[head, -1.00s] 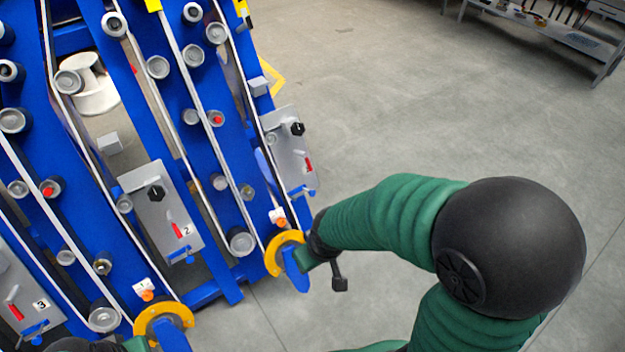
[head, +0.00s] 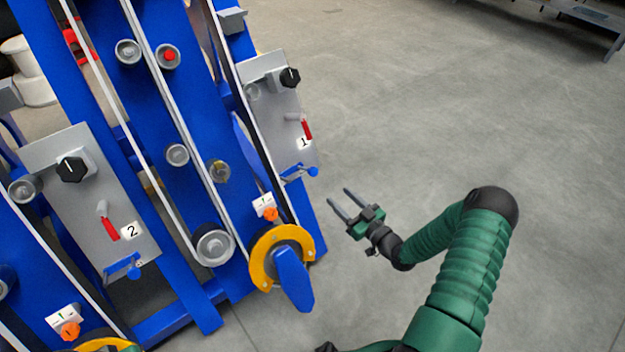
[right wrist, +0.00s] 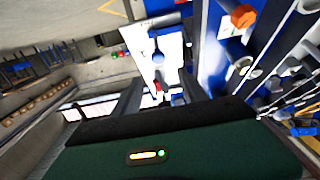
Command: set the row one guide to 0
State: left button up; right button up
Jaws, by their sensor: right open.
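The grey plate marked 1 (head: 275,105) is on the blue chassis, with a black knob (head: 290,76), a red-handled lever (head: 306,128) and a blue guide piece (head: 299,173) at its lower edge. Below it are a small scale card (head: 264,204), an orange knob (head: 270,214) and a yellow disc (head: 262,272) with a blue lever (head: 293,280). My right gripper (head: 340,195) is open and empty, right of and below the plate, apart from it. The right wrist view shows a pale plate (right wrist: 160,45) ahead and the orange knob (right wrist: 243,15) at upper right. My left gripper is not seen.
The plate marked 2 (head: 85,185), with its own knob, red lever and blue piece, is to the left. Rollers and belts run between the rows. The floor (head: 430,110) right of the chassis is clear; a bench (head: 590,15) stands far off.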

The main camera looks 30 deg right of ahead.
aim_at(315, 173)
jog(key=w+b, duration=0.2)
jog(key=w, duration=0.2)
jog(key=w+b, duration=0.2)
jog(key=w, duration=0.3)
jog(key=w+b, duration=0.1)
jog(key=w, duration=0.3)
jog(key=shift+w+a+f+b, duration=0.3)
jog(key=shift+w+a+b, duration=0.1)
jog(key=shift+w+r, duration=0.15)
jog(key=shift+w, duration=0.3)
grip_shut()
